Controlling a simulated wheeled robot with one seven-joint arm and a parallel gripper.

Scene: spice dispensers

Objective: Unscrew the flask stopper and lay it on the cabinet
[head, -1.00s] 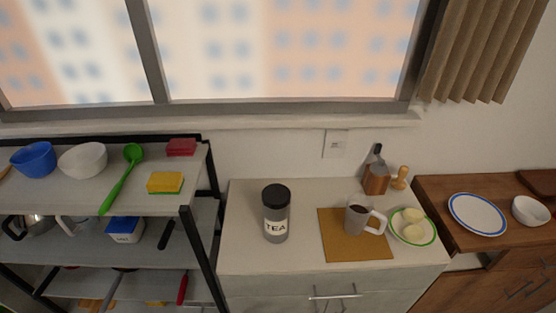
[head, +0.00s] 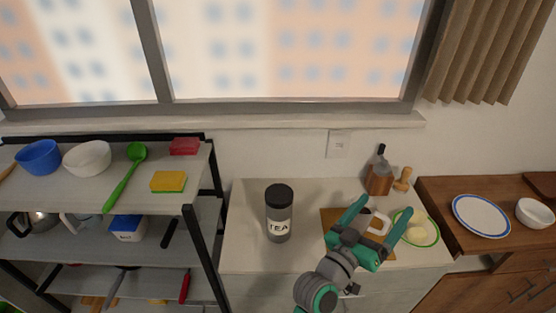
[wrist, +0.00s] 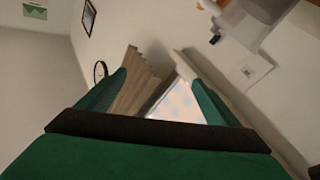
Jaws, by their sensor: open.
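A dark jar (head: 278,222) labelled TEA, the only flask-like thing I can make out, stands upright on the pale cabinet (head: 246,245). Its black lid (head: 279,195) sits on top. My gripper (head: 384,208) is open and empty, with green fingers spread, in front of the cabinet's right half and apart from the jar. It hides most of the mug (head: 379,222) and part of the mat. In the wrist view, my open fingers (wrist: 160,80) point at the wall and curtain; the jar is out of that view.
The brown mat (head: 330,215), a green-rimmed plate (head: 430,238) and a wooden block (head: 379,180) are on the cabinet's right. A black-framed shelf (head: 190,195) rises close to its left. A wooden counter (head: 480,245) adjoins on the right. The cabinet top left of the jar is clear.

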